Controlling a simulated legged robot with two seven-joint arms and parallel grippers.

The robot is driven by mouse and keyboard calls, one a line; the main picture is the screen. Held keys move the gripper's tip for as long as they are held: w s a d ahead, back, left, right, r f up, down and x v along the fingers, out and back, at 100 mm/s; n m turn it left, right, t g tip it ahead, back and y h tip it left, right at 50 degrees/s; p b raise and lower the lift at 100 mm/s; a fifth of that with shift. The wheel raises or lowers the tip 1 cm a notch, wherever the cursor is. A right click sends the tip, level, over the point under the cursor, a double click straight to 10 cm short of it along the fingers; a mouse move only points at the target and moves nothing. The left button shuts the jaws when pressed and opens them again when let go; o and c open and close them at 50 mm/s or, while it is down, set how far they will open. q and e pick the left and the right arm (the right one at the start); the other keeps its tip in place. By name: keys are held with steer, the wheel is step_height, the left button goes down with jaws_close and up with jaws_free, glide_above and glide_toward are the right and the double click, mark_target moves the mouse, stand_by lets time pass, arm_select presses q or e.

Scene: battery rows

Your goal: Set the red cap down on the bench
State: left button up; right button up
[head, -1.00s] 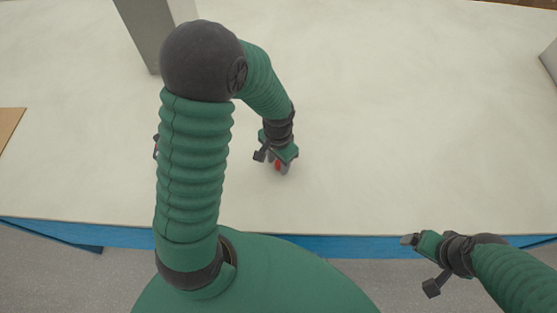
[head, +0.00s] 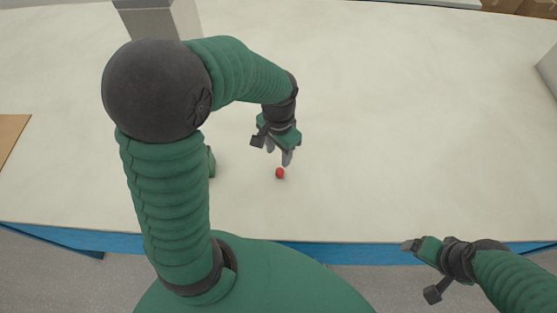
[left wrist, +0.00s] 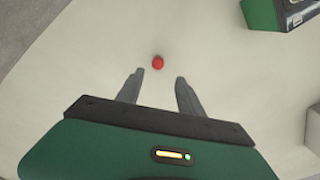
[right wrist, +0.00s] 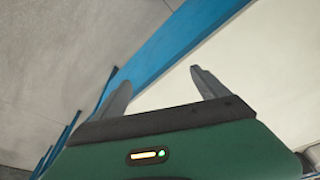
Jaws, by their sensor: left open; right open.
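The red cap (head: 280,173) lies on the pale bench top (head: 400,130), near the front edge. My left gripper (head: 279,156) is open and empty, just above and behind the cap, apart from it. In the left wrist view the cap (left wrist: 158,62) shows beyond the gap between the two open fingers (left wrist: 158,88). My right gripper (head: 408,244) is open and empty at the bench's front edge, at the right. Its fingers (right wrist: 160,85) show in the right wrist view with nothing between them.
A grey box-like object (head: 160,18) stands at the back left of the bench. A brown flat piece (head: 10,135) lies at the left edge. A green and dark object (left wrist: 280,12) shows in the left wrist view.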

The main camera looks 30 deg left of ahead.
arm_select(q)
steer(key=s+d+n+t, duration=0.2)
steer(key=s+d, duration=0.2)
steer(key=shift+s+d+f+n+t, duration=0.15)
steer(key=shift+s+d+n+t, duration=0.1)
steer(key=shift+d+n+t, duration=0.05)
